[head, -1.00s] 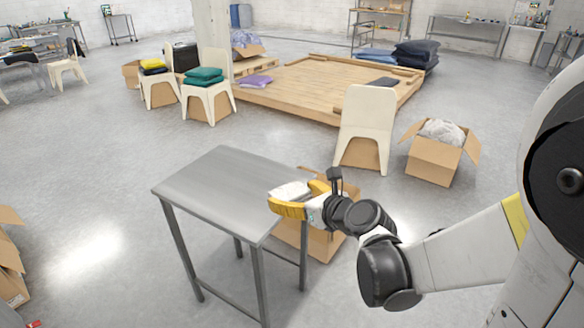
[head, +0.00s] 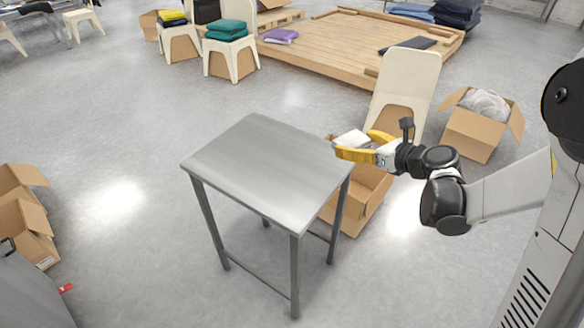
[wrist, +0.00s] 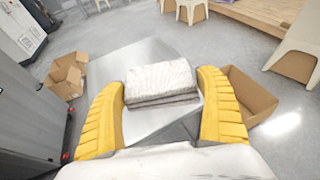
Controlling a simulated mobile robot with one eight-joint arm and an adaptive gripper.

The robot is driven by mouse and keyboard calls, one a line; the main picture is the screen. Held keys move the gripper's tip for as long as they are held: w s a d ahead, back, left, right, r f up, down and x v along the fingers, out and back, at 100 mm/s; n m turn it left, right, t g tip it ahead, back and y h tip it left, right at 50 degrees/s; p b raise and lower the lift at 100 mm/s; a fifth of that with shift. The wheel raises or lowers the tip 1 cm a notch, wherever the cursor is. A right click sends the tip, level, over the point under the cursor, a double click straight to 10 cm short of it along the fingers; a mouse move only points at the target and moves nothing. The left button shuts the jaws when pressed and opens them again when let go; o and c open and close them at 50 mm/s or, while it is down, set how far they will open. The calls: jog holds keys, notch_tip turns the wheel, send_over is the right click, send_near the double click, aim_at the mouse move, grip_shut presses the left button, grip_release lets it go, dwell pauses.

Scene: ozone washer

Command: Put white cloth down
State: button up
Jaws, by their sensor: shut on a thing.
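The white cloth (head: 351,138), folded into a thick pad, is held by my gripper (head: 358,145) near the right corner of the grey metal table (head: 260,165). In the wrist view the cloth (wrist: 160,80) lies between the two yellow fingers of my gripper (wrist: 163,98), which are shut on it. Behind it in that view is the tabletop (wrist: 110,70). In the head view the fingers cover part of the cloth. I cannot tell its height over the table. The tabletop is bare.
An open cardboard box (head: 365,205) stands on the floor right beside the table. A cream chair (head: 405,85) and a box with grey cloth (head: 475,130) stand beyond. More open boxes (head: 25,215) are at the left. The floor left of the table is clear.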

jog(key=w+a+f+n+g+y+p, duration=0.1)
jog(key=w+a+f+n+g+y, duration=0.25)
jog(key=w, duration=0.35)
jog(key=n+g+y+b, duration=0.2)
jog(key=n+g+b, duration=0.1)
jog(key=n+g, duration=0.1)
send_over(295, 171)
notch_tip(295, 171, down, 10)
jog(key=shift+r, duration=0.1)
jog(key=shift+a, duration=0.1)
notch_tip(295, 171, down, 4)
jog(key=shift+f+b, duration=0.15)
jog(key=shift+b, duration=1)
